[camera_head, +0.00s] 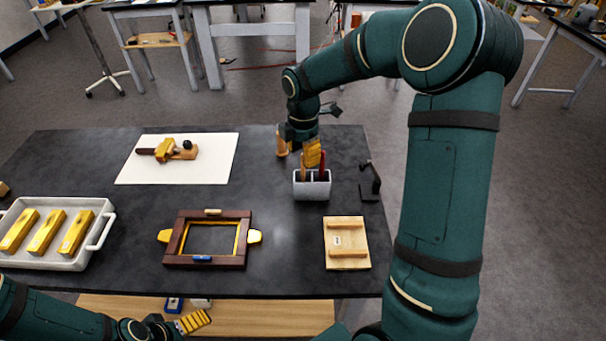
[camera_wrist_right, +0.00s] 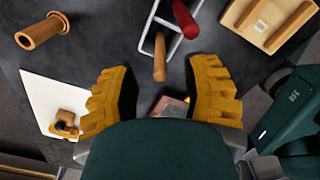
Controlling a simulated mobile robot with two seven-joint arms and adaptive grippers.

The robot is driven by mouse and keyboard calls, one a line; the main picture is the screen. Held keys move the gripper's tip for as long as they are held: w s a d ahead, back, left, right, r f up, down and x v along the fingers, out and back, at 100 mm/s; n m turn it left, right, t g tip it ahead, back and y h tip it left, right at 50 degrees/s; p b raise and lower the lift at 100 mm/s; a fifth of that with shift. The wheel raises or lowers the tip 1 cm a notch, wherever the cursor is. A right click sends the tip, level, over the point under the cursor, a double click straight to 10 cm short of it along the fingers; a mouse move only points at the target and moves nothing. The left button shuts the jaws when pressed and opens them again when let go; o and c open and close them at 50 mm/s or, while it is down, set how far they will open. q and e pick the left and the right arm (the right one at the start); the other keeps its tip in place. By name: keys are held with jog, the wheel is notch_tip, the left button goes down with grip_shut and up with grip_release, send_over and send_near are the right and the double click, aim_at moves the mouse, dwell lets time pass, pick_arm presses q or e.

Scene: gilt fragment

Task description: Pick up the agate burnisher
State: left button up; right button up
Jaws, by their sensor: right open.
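A grey holder (camera_head: 312,190) stands on the dark table, with a wooden-handled tool (camera_wrist_right: 160,58) and a red-handled tool (camera_wrist_right: 184,18) upright in it. The red handle also shows in the head view (camera_head: 322,164). I cannot tell which one is the agate burnisher; their lower ends are hidden. My right gripper (camera_head: 312,153) is just above the holder. In the right wrist view its yellow fingers (camera_wrist_right: 160,92) are spread, with the wooden handle ahead between them and nothing held. My left gripper (camera_head: 194,321) is low at the front, below the table edge; its opening is unclear.
A wooden cylinder (camera_head: 282,143) stands behind the holder and a black stand (camera_head: 370,182) to its right. A wooden panel (camera_head: 346,243), a dark wooden frame (camera_head: 176,246), a white tray (camera_head: 106,211) of yellow blocks and a white sheet (camera_head: 214,160) with a wooden tool lie around.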

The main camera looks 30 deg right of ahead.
aim_at(303, 175)
notch_tip(303, 175, down, 2)
jog(key=shift+f, duration=0.1)
grip_shut()
